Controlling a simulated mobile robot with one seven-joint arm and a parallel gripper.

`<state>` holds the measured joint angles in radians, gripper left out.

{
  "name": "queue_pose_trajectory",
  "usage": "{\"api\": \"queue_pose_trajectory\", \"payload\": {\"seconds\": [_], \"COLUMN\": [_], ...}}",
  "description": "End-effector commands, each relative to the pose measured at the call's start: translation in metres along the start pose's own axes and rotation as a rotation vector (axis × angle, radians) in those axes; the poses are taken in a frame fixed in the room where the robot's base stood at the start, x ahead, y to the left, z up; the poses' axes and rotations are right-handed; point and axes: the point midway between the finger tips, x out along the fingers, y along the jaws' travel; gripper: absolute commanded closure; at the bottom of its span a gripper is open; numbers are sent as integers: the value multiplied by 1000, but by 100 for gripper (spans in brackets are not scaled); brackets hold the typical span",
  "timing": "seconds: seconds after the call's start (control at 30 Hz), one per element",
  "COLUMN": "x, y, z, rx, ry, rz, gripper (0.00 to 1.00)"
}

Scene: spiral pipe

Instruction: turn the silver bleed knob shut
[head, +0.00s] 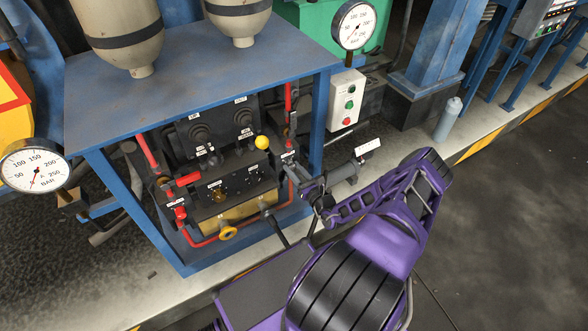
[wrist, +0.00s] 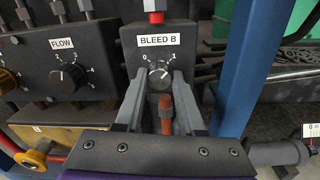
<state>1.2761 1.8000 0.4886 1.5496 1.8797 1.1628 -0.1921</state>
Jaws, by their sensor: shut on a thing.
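The silver bleed knob (wrist: 158,72) is a small round knob on a dark block, under a white label (wrist: 158,41) reading "BLEED B". Scale marks surround it, and my finger tips partly cover its sides. My gripper (wrist: 160,80) is shut on the knob, one grey finger on each side. In the head view my purple arm reaches in from the lower right and my gripper (head: 302,190) is at the right front of the blue frame. I cannot make out the knob itself there.
A panel with a black FLOW knob (wrist: 68,78) is to the left. A blue post (wrist: 252,60) stands close on the right. A reddish-brown part (wrist: 165,113) shows between my fingers. A yellow ring handle (head: 228,233) is low in front. Open floor (head: 500,220) lies right.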

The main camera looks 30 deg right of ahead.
Motion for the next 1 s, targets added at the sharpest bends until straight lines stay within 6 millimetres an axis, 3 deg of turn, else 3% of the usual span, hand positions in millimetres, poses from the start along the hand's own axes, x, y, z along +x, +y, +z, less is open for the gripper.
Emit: {"api": "queue_pose_trajectory", "payload": {"seconds": [0.27,1.0], "x": [0,-1], "y": [1,1], "z": [2,3], "rx": [-174,-873], "ry": [8,40], "rz": [-1,-6], "gripper": [100,100]}}
